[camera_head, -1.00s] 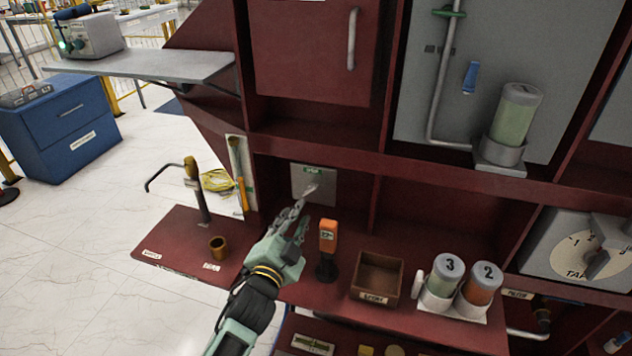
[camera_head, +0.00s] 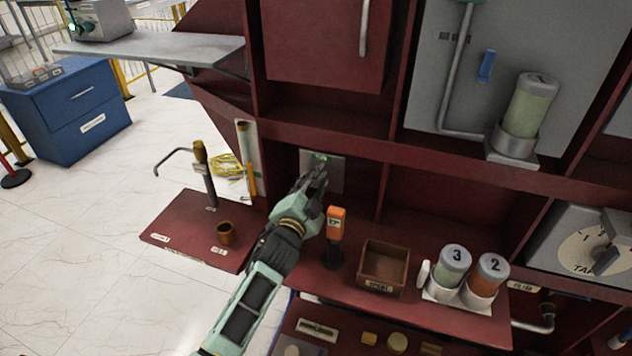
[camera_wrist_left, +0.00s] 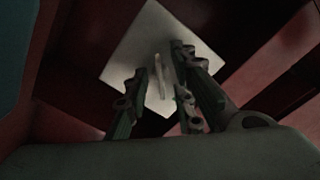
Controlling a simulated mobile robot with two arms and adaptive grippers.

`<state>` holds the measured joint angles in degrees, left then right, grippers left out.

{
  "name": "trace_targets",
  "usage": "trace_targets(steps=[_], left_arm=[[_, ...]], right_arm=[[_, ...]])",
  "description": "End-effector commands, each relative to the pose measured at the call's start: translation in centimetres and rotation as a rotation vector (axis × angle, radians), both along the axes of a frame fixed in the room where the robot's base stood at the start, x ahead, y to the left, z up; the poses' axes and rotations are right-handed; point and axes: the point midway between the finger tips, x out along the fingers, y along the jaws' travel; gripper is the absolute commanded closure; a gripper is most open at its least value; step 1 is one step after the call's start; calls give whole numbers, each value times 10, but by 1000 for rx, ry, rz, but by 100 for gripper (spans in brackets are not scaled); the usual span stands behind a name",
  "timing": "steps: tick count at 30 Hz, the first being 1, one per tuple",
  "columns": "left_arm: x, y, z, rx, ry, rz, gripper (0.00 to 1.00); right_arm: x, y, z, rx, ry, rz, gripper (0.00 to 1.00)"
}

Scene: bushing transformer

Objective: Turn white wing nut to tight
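The white wing nut (camera_wrist_left: 160,74) shows in the left wrist view as a pale upright piece in front of a square light-grey plate (camera_wrist_left: 133,57). In the head view the plate (camera_head: 336,175) is on the back wall of a dark red compartment, and my fingers largely hide the nut. My left gripper (camera_head: 314,179) reaches up to the plate. In the left wrist view its fingers (camera_wrist_left: 158,98) are apart, and the nut appears between them. I cannot tell whether they touch it. My right gripper is not in view.
An orange-topped tool (camera_head: 336,222) stands just right of my left arm. Farther right are an open brown box (camera_head: 384,268) and canisters numbered 3 (camera_head: 453,264) and 2 (camera_head: 488,275). A brown cup (camera_head: 227,234) stands left on the red shelf (camera_head: 190,232).

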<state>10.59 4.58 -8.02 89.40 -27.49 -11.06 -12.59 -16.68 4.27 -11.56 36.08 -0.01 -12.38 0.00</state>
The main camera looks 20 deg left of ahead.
Motion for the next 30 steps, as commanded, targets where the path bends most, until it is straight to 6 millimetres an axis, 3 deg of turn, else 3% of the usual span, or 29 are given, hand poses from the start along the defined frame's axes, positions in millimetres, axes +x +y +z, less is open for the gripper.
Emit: trace_targets(steps=[9,21,30], left_arm=[[0,0,0,0,-1,1,100],[0,1,2,22,-4,2,100],[1,3,4,179,-11,3,100]], right_arm=[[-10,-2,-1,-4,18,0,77],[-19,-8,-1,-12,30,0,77],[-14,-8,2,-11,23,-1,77]])
